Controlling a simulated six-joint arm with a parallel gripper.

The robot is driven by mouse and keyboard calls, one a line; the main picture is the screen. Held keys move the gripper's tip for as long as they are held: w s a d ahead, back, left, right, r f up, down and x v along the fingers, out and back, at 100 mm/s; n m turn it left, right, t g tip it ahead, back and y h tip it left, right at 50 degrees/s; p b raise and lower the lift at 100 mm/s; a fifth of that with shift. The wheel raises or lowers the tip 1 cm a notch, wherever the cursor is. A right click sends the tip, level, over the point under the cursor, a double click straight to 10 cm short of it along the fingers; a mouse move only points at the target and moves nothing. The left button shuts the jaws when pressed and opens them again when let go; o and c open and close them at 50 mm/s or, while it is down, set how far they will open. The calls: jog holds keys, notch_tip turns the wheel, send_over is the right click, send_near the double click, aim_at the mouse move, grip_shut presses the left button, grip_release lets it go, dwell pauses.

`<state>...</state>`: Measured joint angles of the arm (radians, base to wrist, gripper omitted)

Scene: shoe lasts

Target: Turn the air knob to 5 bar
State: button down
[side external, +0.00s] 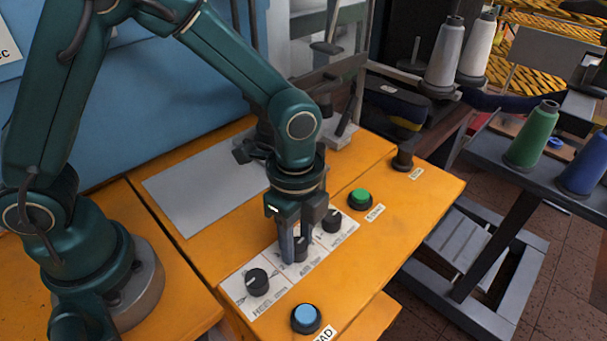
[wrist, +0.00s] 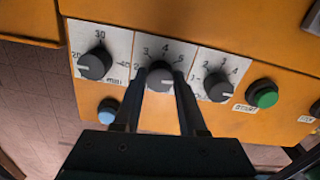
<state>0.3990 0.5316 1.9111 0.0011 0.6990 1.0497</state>
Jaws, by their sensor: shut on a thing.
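The air knob (wrist: 160,77) is the dark middle knob of three on a white-labelled panel; its scale shows numbers 2 to 5. In the wrist view my gripper (wrist: 161,76) has one finger on each side of this knob and is shut on it. In the side view my gripper (side external: 294,252) points straight down over the panel, and the air knob (side external: 301,243) is partly hidden by the fingers. A pale mark shows on the knob's face, but I cannot read its exact setting.
A dark knob (side external: 257,282) and another knob (side external: 332,221) flank the air knob closely. A blue button (side external: 306,318) and a green button (side external: 360,199) stand on the orange table (side external: 420,215). A grey plate (side external: 205,185) lies behind. Thread cones stand at the right.

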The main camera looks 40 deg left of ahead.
aim_at(297, 245)
jog(key=n, duration=0.4)
jog(key=shift+n, duration=1.6)
jog(key=shift+c, duration=2.3)
grip_release()
jog(key=shift+r, duration=0.1)
jog(key=shift+r, duration=2.5)
